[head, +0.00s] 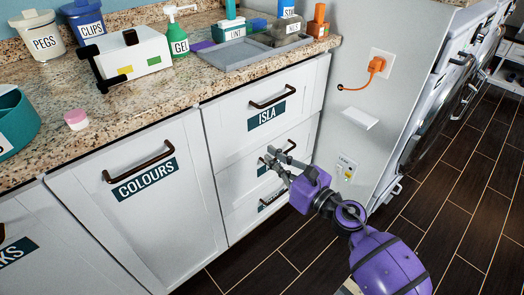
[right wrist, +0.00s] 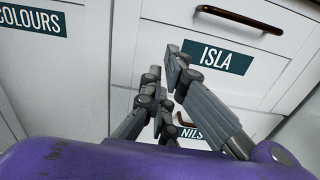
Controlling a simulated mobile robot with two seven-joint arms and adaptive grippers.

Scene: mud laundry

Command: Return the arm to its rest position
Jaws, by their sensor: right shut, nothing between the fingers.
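My purple right arm reaches in from the lower right in the head view. Its grey right gripper (head: 275,158) is in front of the middle drawer (head: 236,182) of the white cabinet. The fingers are shut and empty. In the right wrist view the fingertips (right wrist: 170,68) are close together, below and left of the ISLA label (right wrist: 213,57). They partly hide the NILS label (right wrist: 188,132) and the handle of that drawer. I cannot tell whether the fingers touch the drawer front. My left gripper is not in view.
The top drawer, with its ISLA label (head: 266,116), and the COLOURS door (head: 150,215) look closed. The granite counter (head: 120,105) holds a grey tray (head: 240,56), tubs and bottles. An orange plug (head: 376,65) is in the side panel. Dark floor (head: 455,220) lies open at the right.

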